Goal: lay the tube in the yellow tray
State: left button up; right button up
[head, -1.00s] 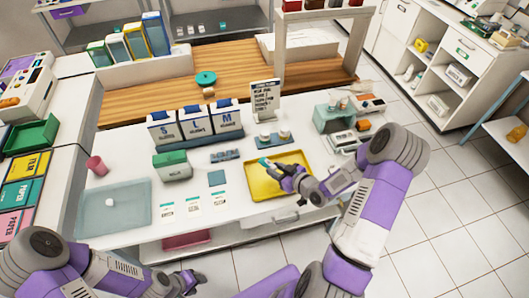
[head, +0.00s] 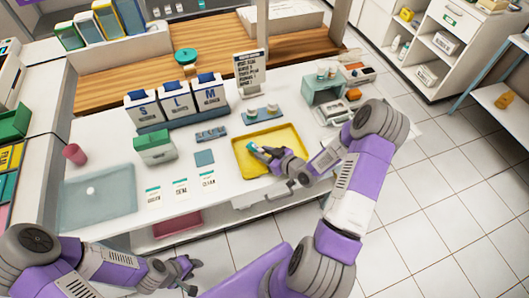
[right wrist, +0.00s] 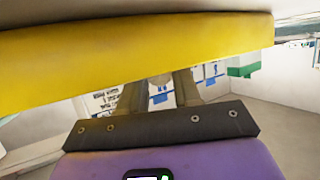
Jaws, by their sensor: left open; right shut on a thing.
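The yellow tray (head: 292,137) lies on the white counter, right of centre in the head view. My right gripper (head: 258,152) is over the left part of the tray, shut on the tube (head: 253,147), a small teal and white thing at its fingertips. I cannot tell whether the tube touches the tray floor. In the right wrist view a broad yellow band (right wrist: 130,45) of the tray crosses in front of the fingers and hides their tips and the tube. My left gripper (head: 192,272) is open and empty, low in front of the counter.
A blue stand with two small jars (head: 262,114) is just behind the tray. A teal and white box (head: 154,147), a blue square (head: 204,158) and several label cards (head: 181,188) lie to the left. A teal rack (head: 323,90) stands at the back right.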

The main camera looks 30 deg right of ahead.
jog(key=shift+f, duration=0.45)
jog(key=shift+r, duration=0.1)
jog(key=o, duration=1.1)
jog(key=v, duration=0.7)
jog(key=shift+s+d+p, duration=0.15)
jog(key=shift+s+p, duration=0.1)
jog(key=shift+p, duration=0.1)
